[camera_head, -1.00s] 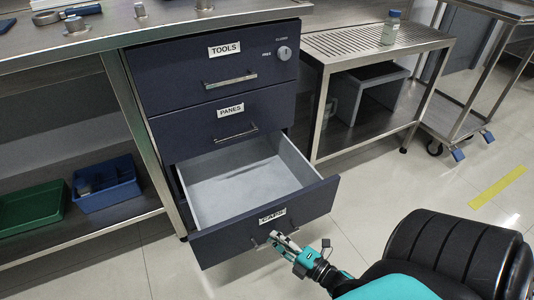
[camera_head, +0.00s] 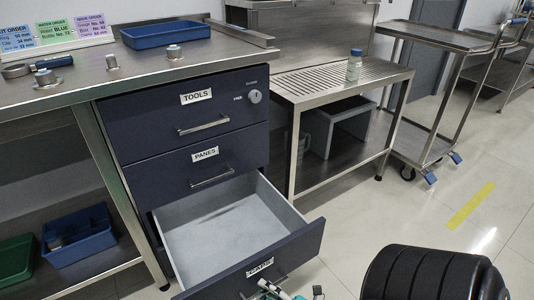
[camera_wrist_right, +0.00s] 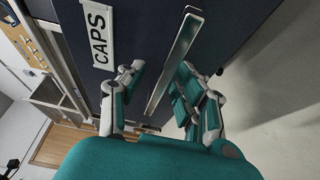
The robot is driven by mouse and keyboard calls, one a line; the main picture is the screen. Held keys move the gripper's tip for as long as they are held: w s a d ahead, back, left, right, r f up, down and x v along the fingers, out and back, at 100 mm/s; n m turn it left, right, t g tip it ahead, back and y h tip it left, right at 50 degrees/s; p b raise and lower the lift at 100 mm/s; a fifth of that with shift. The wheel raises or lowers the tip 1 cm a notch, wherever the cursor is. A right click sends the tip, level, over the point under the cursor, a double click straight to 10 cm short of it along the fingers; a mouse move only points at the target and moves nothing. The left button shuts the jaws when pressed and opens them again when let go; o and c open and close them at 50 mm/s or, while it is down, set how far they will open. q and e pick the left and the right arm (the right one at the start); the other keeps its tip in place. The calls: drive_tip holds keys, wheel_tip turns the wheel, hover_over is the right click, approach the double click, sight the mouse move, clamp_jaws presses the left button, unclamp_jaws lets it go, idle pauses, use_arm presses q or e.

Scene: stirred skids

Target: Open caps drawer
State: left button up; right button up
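The caps drawer (camera_head: 252,262) is pulled well out of the dark blue cabinet, and its pale grey inside (camera_head: 225,232) looks empty. Its front bears a CAPS label, also seen in the right wrist view (camera_wrist_right: 98,35), and a metal bar handle (camera_wrist_right: 174,62). My right gripper (camera_wrist_right: 160,78) is open at the handle, with one finger on each side of the bar and gaps visible. In the head view my right gripper (camera_head: 272,291) is partly cut off at the bottom edge. My left gripper is out of view.
The TOOLS drawer (camera_head: 190,112) and PANES drawer (camera_head: 205,170) above are shut. A slatted metal table (camera_head: 325,84) with a bottle (camera_head: 354,66) stands at the right, a cart (camera_head: 440,38) beyond. Blue (camera_head: 78,238) and green bins sit on the left lower shelf.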

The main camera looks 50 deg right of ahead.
drive_tip(key=s+d, duration=0.2)
drive_tip(key=s, duration=1)
drive_tip(key=shift+w, duration=0.1)
